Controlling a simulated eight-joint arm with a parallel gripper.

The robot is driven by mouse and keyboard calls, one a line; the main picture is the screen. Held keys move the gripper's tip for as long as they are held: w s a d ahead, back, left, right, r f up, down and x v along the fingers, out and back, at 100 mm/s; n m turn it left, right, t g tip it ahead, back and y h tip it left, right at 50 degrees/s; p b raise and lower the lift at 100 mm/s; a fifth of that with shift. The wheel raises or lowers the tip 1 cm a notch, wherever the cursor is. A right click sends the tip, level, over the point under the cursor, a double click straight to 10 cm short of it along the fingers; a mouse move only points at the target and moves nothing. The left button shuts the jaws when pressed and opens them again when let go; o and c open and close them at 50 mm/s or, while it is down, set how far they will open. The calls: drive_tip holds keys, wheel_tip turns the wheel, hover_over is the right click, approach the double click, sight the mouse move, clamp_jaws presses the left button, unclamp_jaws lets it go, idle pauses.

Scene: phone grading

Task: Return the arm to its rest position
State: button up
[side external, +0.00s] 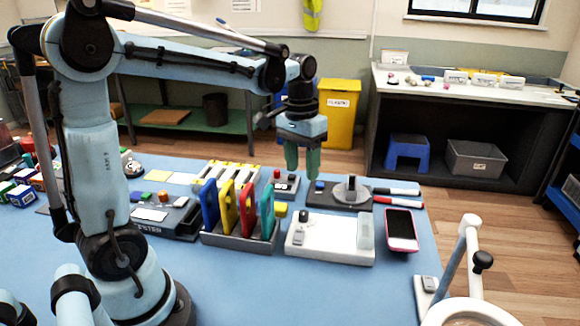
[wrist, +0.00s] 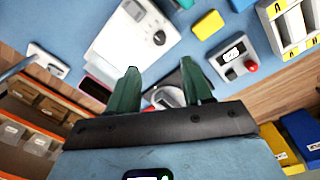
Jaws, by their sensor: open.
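My gripper (side external: 302,163) has green fingers and hangs over the back of the blue work table (side external: 222,289), fingers pointing down. Its fingers stand apart with nothing between them; in the wrist view the gripper (wrist: 163,88) is also open and empty. The arm reaches to the right from its base at the left of the side view. A phone in a pink case (side external: 401,229) lies on the table at the right, apart from my gripper; it shows partly in the wrist view (wrist: 95,88).
A rack (side external: 240,241) with blue, yellow, red and green upright pieces stands mid-table. A white device (side external: 330,240), a dark fixture with a grey disc (side external: 351,190) and a small box with a red button (side external: 285,185) lie near the gripper. A white stand (side external: 467,240) rises at the right.

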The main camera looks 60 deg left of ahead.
drive_tip(key=shift+r, duration=0.25)
drive_tip(key=s+d+f+m+t, duration=0.2)
drive_tip(key=s+d+t, duration=0.5)
drive_tip(key=s, duration=0.1)
drive_tip(key=shift+y, duration=0.3)
